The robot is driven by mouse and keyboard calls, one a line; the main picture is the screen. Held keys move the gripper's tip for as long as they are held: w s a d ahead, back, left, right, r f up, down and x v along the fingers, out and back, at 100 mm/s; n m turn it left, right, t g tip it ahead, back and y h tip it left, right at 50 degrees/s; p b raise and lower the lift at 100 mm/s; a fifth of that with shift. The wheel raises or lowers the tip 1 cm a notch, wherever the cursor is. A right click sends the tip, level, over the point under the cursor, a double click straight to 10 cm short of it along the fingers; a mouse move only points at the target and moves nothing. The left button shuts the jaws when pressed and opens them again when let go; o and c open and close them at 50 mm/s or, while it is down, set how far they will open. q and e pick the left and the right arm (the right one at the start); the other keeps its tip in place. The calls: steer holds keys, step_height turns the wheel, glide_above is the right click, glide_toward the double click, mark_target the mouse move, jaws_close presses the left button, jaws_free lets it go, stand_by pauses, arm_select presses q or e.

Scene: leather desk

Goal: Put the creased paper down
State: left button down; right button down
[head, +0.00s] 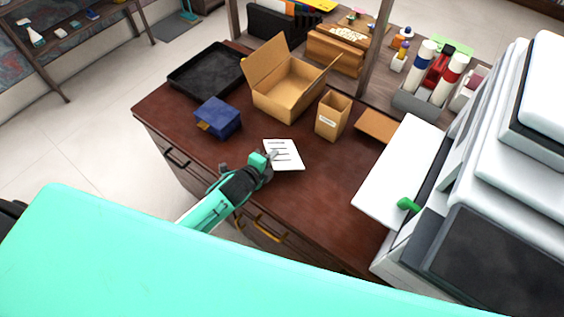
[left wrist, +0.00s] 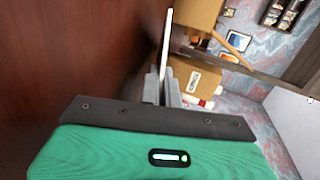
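The creased paper (head: 285,155) is a white sheet with dark printed lines, over the front middle of the brown desk (head: 325,190). My left gripper (head: 268,163) is at its left edge. In the left wrist view the paper (left wrist: 168,45) shows edge-on as a thin white strip between the fingers of the left gripper (left wrist: 164,88), which are closed on it. A dark gap shows there between the sheet and the desk top, so it seems held just above the desk. My right gripper is not in view.
A white printer (head: 480,165) fills the right. Bare desk lies right of and in front of the paper.

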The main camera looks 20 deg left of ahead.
arm_select(q)
steer(key=c, duration=1.8)
jaws_free()
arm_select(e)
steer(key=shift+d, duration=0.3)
